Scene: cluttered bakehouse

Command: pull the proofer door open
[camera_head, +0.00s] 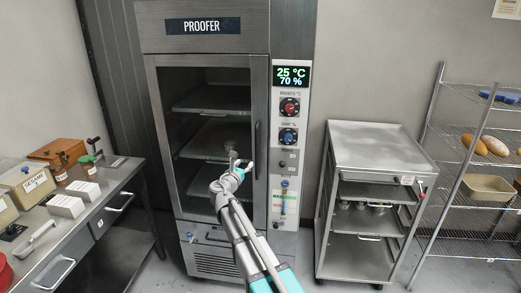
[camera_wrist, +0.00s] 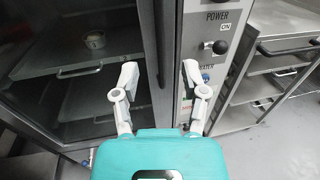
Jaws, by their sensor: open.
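The proofer (camera_head: 203,40) stands at the back centre, a tall steel cabinet with a sign on top. Its glass door (camera_head: 160,130) looks shut, with shelves showing through the glass. A dark upright handle (camera_head: 257,135) runs along the door's right edge. My gripper (camera_head: 242,164) is in front of the door at the handle's height. In the wrist view my gripper (camera_wrist: 160,76) is open and empty, its fingers apart. The door's right edge and what looks like the dark handle (camera_wrist: 163,35) lie between the fingers in that view. I cannot tell whether they touch.
A control panel (camera_head: 289,110) with display and knobs is right of the door. A steel cart (camera_head: 375,140) and wire rack (camera_head: 465,165) stand at the right. A cluttered steel bench (camera_head: 105,205) stands at the left. Some floor is clear between the bench and proofer.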

